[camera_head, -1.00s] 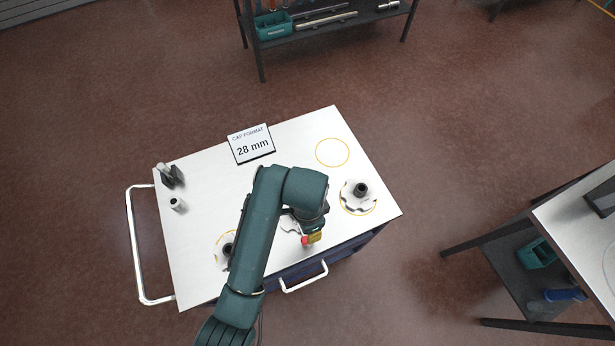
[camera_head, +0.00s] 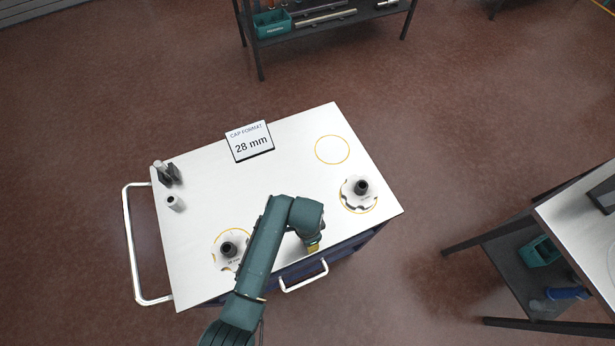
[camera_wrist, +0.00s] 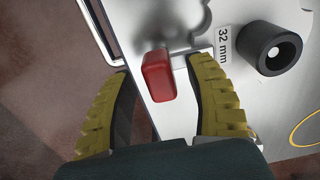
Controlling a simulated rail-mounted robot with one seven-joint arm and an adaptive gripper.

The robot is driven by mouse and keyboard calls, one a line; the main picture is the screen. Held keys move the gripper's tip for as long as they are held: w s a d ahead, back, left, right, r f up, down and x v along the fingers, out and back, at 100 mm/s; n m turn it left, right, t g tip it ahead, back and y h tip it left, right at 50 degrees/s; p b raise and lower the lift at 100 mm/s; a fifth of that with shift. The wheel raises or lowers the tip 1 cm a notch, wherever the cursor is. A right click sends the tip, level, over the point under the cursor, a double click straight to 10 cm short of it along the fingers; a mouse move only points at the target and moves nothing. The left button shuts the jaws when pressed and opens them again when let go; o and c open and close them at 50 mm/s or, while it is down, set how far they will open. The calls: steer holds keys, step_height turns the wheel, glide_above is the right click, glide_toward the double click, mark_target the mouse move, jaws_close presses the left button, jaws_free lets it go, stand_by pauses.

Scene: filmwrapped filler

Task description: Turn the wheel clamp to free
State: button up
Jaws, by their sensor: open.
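A red block-shaped handle (camera_wrist: 159,77) shows in the wrist view, with a grey metal part behind it; I take it for the wheel clamp's lever. It lies between my gripper's (camera_wrist: 160,108) two yellow fingers, which are open, with a visible gap on each side. In the head view my gripper (camera_head: 313,247) is at the trolley's front edge, and my arm hides the lever. Beside the lever in the wrist view is a pale scalloped wheel marked 32 mm, with a black hub (camera_wrist: 272,47). The clamp's turn position cannot be told.
The white trolley top (camera_head: 290,175) holds a left wheel (camera_head: 229,249), a right wheel (camera_head: 360,193), a "28 mm" sign (camera_head: 250,142) and small grey parts (camera_head: 175,203) at left. An empty yellow ring (camera_head: 332,150) marks the back right. A drawer handle (camera_head: 304,277) sticks out in front.

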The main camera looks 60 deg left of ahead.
steer(key=shift+c, duration=0.4)
jaws_close()
steer(key=shift+s+n, duration=0.1)
steer(key=shift+n, duration=0.2)
steer(key=n+p, duration=0.2)
steer(key=n, duration=0.1)
steer(key=shift+n, duration=0.3)
steer(key=n+p, duration=0.2)
steer(key=n, duration=0.2)
steer(key=shift+n, duration=0.3)
steer(key=n+p, duration=0.1)
steer(key=n, duration=0.3)
steer(key=shift+n+p, duration=0.5)
steer(key=shift+n, duration=2)
